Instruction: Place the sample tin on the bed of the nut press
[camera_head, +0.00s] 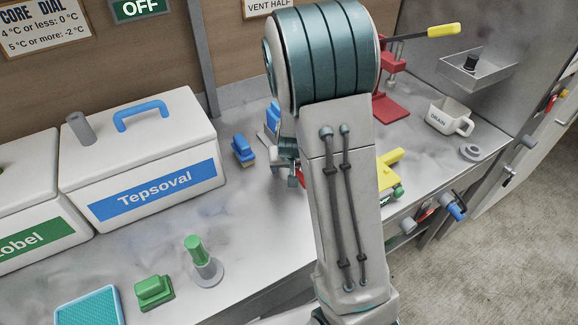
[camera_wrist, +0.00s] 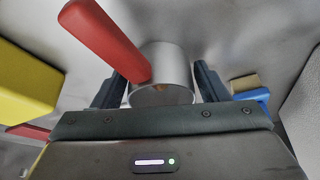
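In the wrist view a silver cylindrical tin (camera_wrist: 165,62), which I take to be the sample tin, lies between the two dark fingers of my gripper (camera_wrist: 160,85). A red bar (camera_wrist: 108,42), like a handle, runs from its side to the upper left. The fingers sit very close to its sides; I cannot tell whether they press on it. In the head view my gripper (camera_head: 288,168) is low over the bench, mostly hidden behind my arm, with a bit of red beside it. The red nut press (camera_head: 386,80) stands at the back, with a yellow-gripped lever and a flat red bed (camera_head: 390,108).
A blue brush (camera_head: 242,150) stands left of my gripper. A yellow object (camera_head: 388,168) lies right of my arm. A white drain mug (camera_head: 450,117) is at the right, near the press. The Tepsoval crate (camera_head: 140,165) fills the left. Green items stand near the front edge.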

